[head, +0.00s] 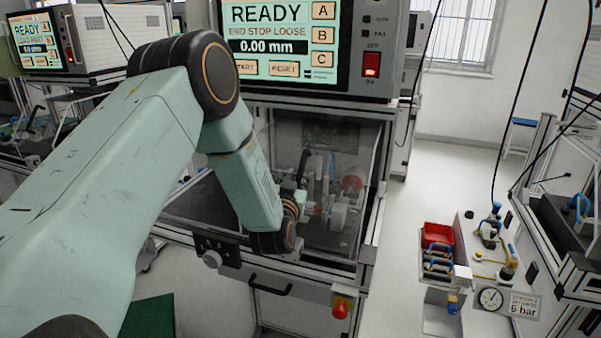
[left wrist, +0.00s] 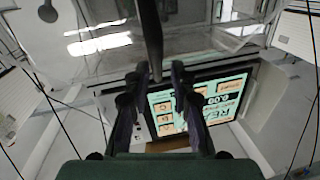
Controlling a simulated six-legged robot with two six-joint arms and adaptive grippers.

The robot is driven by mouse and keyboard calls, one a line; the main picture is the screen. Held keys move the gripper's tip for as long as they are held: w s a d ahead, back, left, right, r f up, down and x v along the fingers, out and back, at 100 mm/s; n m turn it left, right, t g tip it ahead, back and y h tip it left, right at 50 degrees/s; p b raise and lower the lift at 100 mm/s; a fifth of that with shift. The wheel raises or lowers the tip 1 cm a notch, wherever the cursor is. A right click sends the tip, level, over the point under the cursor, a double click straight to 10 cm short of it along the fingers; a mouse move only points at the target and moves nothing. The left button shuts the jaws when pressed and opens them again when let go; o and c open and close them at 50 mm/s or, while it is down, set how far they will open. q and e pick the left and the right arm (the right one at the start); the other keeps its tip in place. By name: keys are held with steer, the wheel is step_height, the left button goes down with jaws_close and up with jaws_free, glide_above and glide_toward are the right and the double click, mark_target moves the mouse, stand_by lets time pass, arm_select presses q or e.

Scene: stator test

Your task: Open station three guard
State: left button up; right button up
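The station's guard is a clear panel (head: 338,222) in the head view. It stands closed in front of the fixture, with metal parts visible through it. My left gripper (head: 299,188) is at the left part of this guard, seen small and partly hidden by its own wrist. In the left wrist view its two dark fingers (left wrist: 158,72) stand apart. A dark bar (left wrist: 150,30), which looks like the guard's handle, runs down between them. I cannot tell whether either finger touches it. My right gripper is in neither view.
A screen (head: 285,40) reading READY, END STOP LOOSE and 0.00 mm sits above the guard. A red and yellow knob (head: 342,306) is on the front below. A red bin (head: 437,235) and a gauge (head: 490,298) are at the right. The floor between is clear.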

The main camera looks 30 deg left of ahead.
mark_target(301, 175)
arm_select(q)
steer(key=w, duration=0.3)
steer(key=shift+w+a+f, duration=0.1)
steer(key=shift+w+f, duration=0.05)
steer(key=shift+w, duration=0.2)
steer(key=shift+s+a, duration=0.3)
steer(key=shift+a, duration=0.05)
steer(key=shift+w+d, duration=0.2)
steer(key=shift+w, duration=0.15)
steer(key=c, duration=0.4)
jaws_close()
steer(key=shift+s+a, duration=0.1)
steer(key=shift+a, duration=0.05)
